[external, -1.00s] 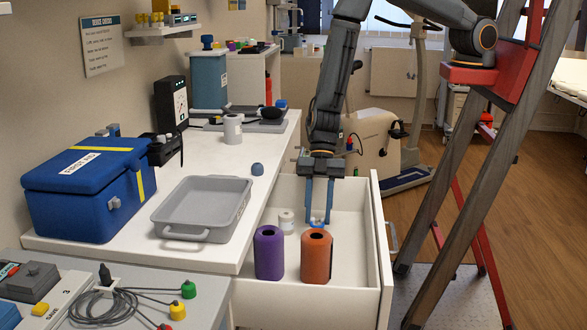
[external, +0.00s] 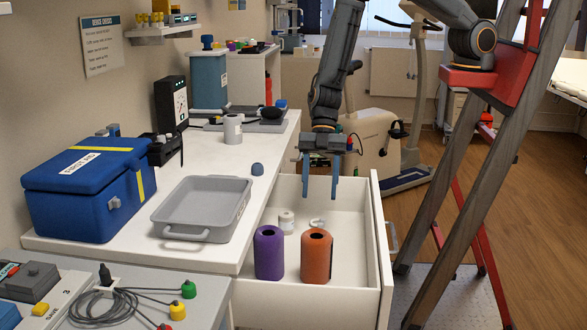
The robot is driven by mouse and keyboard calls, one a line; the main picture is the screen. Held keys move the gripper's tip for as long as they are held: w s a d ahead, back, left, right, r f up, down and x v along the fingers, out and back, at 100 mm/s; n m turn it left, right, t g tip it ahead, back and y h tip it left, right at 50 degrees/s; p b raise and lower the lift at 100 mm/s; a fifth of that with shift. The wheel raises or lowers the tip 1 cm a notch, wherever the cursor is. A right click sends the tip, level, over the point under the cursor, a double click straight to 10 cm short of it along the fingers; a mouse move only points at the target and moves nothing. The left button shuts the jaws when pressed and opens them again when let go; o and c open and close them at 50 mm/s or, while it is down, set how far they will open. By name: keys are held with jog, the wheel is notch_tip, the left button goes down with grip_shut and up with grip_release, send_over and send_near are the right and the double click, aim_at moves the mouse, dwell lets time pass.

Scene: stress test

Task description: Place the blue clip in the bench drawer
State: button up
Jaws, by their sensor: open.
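The bench drawer (external: 352,222) is pulled open at the front of the white bench. My gripper (external: 320,196) is over the drawer, pointing down, with its two blue fingers apart and nothing between them. A small pale, ring-like thing (external: 317,222) lies on the drawer floor just below the fingertips, apart from them. A purple holder (external: 269,254) and an orange holder (external: 316,256) stand in the front of the drawer. A small white jar (external: 286,221) stands behind them.
A ladder-like frame (external: 463,190) stands to the right. The drawer's right side has bare floor.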

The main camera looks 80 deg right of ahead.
jog(key=b+v, duration=0.1)
jog(key=v, duration=0.5)
jog(key=shift+r, duration=0.2)
jog(key=shift+d, duration=0.15)
jog(key=w+d+r+m+t+h, duration=0.3)
jog(key=d+r+m, duration=0.25)
jog(key=d, duration=0.45)
jog(key=w+d+r+m+t+h, duration=0.2)
jog(key=w+d+r+m, duration=0.15)
jog(key=d+r, duration=0.45)
jog(key=s+d+r+m+g, duration=0.1)
jog(key=s+d+m, duration=0.3)
jog(key=s+d, duration=0.2)
jog(key=s+d+r+m+g+h, duration=0.1)
jog(key=s+d+m, duration=0.3)
jog(key=s, duration=0.7)
jog(key=d+g, duration=0.1)
jog(key=d, duration=0.1)
jog(key=shift+s+d+r+m+h, duration=0.15)
jog(key=shift+d+r+m+h, duration=0.15)
jog(key=shift+d+m, duration=0.1)
jog(key=shift+f, duration=0.1)
